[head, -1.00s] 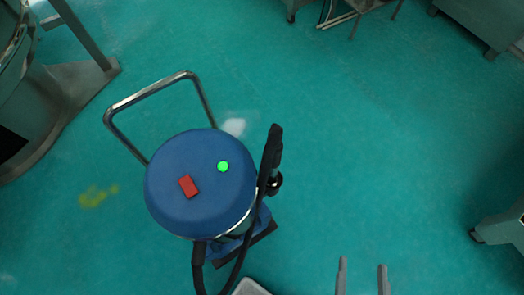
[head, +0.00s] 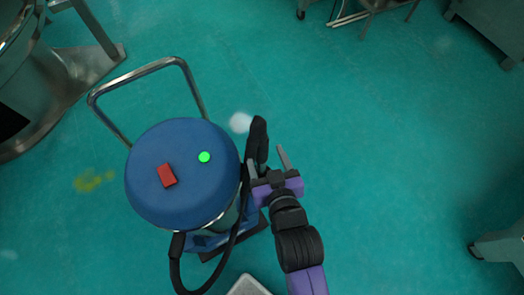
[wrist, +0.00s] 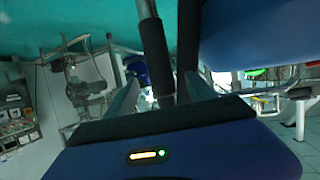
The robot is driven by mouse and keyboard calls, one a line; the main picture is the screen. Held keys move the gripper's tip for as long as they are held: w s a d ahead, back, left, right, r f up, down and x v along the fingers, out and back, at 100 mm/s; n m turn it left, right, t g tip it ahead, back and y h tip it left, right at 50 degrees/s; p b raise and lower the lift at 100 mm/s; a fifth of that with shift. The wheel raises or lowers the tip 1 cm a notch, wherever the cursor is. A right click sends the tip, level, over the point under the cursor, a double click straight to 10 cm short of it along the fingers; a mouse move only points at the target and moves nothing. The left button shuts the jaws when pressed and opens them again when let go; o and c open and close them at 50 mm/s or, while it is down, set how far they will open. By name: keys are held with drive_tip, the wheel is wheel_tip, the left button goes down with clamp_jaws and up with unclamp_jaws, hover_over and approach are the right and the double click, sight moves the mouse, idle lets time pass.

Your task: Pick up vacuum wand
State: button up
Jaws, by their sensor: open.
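The vacuum wand (head: 257,140) is a black, upright-looking piece at the right side of the blue-lidded vacuum (head: 180,185). My gripper (head: 267,160) is at the wand's lower part, with its fingers pointing up the picture. It is open, one finger to each side of the wand as far as I can tell. In the wrist view a dark tube, apparently the wand (wrist: 153,45), runs down between the two spread fingers of my gripper (wrist: 160,80). Whether either finger touches it I cannot tell.
A black hose (head: 186,285) curves below the vacuum. Its metal push handle (head: 140,72) rises at upper left. A grey machine (head: 60,80) stands at the left edge.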

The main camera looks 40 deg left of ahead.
sight(263, 151)
drive_tip(key=x, duration=0.5)
clamp_jaws()
